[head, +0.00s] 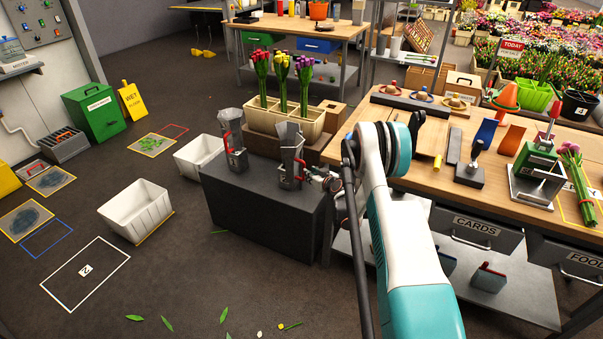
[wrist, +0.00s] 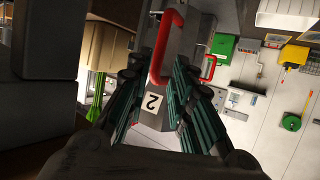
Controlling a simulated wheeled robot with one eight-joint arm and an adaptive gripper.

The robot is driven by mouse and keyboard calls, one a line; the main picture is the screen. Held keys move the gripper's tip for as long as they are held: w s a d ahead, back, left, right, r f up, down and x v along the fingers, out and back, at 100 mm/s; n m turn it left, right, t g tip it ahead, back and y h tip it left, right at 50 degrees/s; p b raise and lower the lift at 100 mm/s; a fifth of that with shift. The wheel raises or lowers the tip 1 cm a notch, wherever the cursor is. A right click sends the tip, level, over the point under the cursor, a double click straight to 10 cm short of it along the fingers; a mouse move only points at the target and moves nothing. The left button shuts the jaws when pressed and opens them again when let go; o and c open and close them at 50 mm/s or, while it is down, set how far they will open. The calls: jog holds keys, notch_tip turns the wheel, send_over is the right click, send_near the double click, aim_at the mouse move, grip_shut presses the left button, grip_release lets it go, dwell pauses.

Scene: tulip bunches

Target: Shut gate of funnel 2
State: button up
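Funnel 2 (head: 290,150) is a grey metal funnel at the right end of the dark block stand (head: 262,209). In the wrist view, its white label with a 2 (wrist: 152,101) shows upside down between my fingers. A red bar handle (wrist: 165,48) stands just beyond the fingertips; a second red handle (wrist: 208,68) is right of it. My gripper (head: 320,179) is right beside funnel 2 in the head view. In the wrist view my gripper (wrist: 163,80) has its green-padded fingers apart. Contact with the red handle cannot be told. The gate itself is not clearly visible.
Another funnel (head: 231,137) stands at the stand's left end. A planter (head: 283,122) with red, yellow and purple tulips is behind. White bins (head: 136,211) are on the floor at left. The wooden workbench (head: 420,168) is close to my arm's right. The floor in front is mostly clear.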

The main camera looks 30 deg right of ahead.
jog(key=b+x, duration=0.2)
jog(key=x, duration=0.6)
jog(key=shift+w+f, duration=0.15)
jog(key=shift+w, duration=0.1)
grip_shut()
